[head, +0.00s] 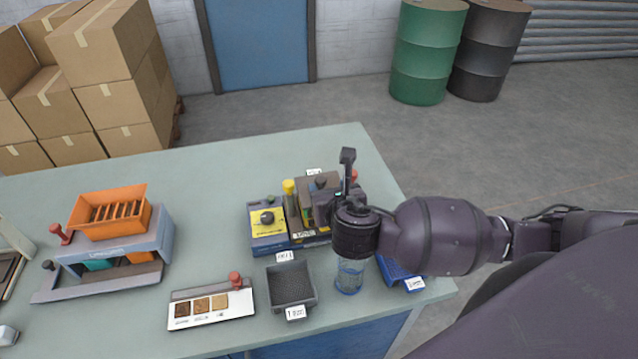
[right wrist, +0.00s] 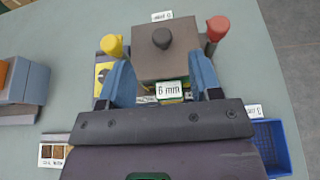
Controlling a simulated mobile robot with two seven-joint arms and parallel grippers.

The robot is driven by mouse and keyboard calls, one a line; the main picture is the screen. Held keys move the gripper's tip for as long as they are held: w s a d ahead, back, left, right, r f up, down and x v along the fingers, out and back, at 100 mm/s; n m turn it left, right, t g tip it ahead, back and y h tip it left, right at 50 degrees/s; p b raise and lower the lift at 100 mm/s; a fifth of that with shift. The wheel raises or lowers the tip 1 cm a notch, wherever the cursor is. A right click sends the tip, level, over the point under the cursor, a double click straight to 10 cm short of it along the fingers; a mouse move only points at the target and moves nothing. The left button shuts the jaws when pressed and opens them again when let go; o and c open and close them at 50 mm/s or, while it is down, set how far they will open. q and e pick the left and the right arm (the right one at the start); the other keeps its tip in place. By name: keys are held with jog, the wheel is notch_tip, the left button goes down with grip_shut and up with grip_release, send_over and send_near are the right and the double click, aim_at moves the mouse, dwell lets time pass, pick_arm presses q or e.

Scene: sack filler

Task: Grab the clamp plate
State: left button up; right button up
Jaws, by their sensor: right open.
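The likely clamp plate is a brown-grey block (head: 316,181) with a dark round knob on top. It sits on the machine between a yellow-topped post and a red-topped post. In the right wrist view the plate (right wrist: 150,62) lies straight ahead, with a white label at its near edge. My right gripper (head: 338,196) hangs over the machine's right side, and its palm partly hides it. In the right wrist view its blue fingers (right wrist: 163,75) are apart, one towards each side of the plate, with nothing clearly gripped. Whether they touch the plate cannot be told. My left gripper is not seen.
A yellow-faced unit with a dark knob (head: 267,222) stands left of the machine. A dark tray (head: 291,286), a clear jar (head: 349,277) and a blue bin (head: 402,276) are in front. An orange hopper (head: 108,214) stands left. The table's back middle is clear.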

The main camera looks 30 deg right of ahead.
aim_at(321, 180)
jog(key=shift+f+p+x, duration=0.2)
jog(key=shift+x, duration=2)
jog(key=shift+f+p+x, duration=0.15)
jog(key=shift+f+x, duration=0.1)
jog(key=shift+x, duration=1.9)
jog(key=shift+s, duration=0.15)
grip_shut()
